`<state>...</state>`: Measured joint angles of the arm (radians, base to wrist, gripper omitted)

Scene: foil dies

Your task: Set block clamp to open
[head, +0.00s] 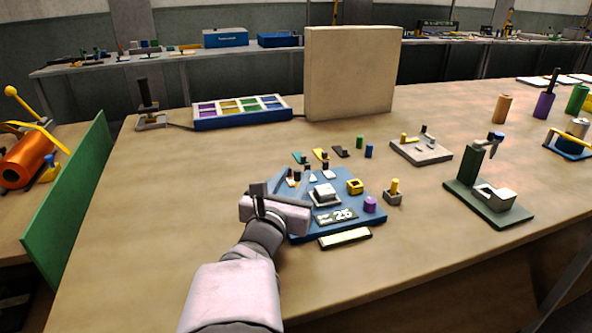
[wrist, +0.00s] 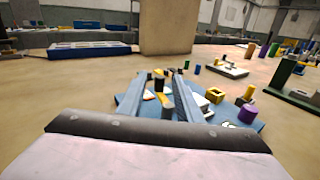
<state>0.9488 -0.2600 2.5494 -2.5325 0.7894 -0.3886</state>
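A blue base plate (head: 300,229) lies on the bench and carries several small parts. A silver-grey block (head: 324,193) sits near its middle, with a yellow square piece (head: 355,186) and a purple cylinder (head: 369,204) to its right. A label reading 25 (head: 337,216) is at the front. I cannot tell which part is the block clamp. My gripper (wrist: 159,77) reaches over the left part of the plate, its two fingers apart and nothing seen held between them. In the head view my wrist hides the plate's left front corner.
Small coloured levers (head: 321,155) stand just behind the plate. A grey block with a yellow peg (head: 394,192) is to its right, and a green stand (head: 487,200) farther right. A tray with coloured compartments (head: 242,112) and a beige panel (head: 352,73) stand behind.

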